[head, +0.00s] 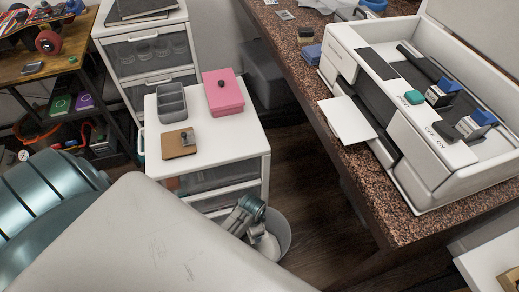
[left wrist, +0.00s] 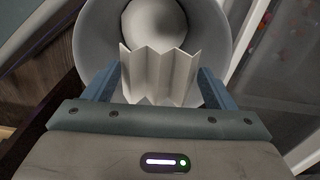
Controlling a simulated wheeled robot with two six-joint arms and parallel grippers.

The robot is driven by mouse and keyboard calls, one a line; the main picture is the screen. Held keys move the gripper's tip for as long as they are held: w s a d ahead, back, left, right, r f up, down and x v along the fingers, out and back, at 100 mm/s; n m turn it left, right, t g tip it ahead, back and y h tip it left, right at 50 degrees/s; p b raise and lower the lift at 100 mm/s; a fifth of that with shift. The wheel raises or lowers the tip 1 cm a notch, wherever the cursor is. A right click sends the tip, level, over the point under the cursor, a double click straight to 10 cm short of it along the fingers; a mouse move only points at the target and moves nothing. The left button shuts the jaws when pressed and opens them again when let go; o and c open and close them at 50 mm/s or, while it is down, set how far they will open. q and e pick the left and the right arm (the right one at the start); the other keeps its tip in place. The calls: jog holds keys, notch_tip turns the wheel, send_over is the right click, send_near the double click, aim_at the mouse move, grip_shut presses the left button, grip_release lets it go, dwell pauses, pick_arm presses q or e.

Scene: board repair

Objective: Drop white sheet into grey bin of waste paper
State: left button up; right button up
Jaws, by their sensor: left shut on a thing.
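The white sheet (left wrist: 150,75), folded in zigzag pleats, is held upright between the two blue-grey fingers of my left gripper (left wrist: 157,82) in the left wrist view. The grey bin (left wrist: 88,35) is round and lies directly beyond the fingertips, with the sheet in front of its opening. A pale rounded shape (left wrist: 155,22) shows inside the bin; I cannot tell what it is. In the head view the grey bin (head: 284,238) stands on the floor beside the white drawer unit, partly hidden by my left arm. My right gripper is not in view.
The white drawer unit (head: 258,146) carries a pink box (head: 223,95), a grey organizer (head: 171,102) and a brown pad (head: 178,148). A granite-topped counter (head: 315,85) with a large white machine (head: 410,110) stands to the right. Dark floor (head: 320,205) is clear between them.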

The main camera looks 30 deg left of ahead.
pick_arm(q)
jog(key=o, duration=0.9)
jog(key=shift+o, duration=0.2)
jog(key=shift+r, duration=0.1)
jog(key=shift+r, duration=0.35)
notch_tip(320, 180, up, 10)
jog(key=p, duration=0.2)
jog(key=shift+d, duration=0.15)
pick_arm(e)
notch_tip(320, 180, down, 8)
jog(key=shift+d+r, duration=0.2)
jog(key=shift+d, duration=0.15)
pick_arm(q)
jog(key=shift+s+f, duration=0.1)
jog(key=shift+s, duration=0.05)
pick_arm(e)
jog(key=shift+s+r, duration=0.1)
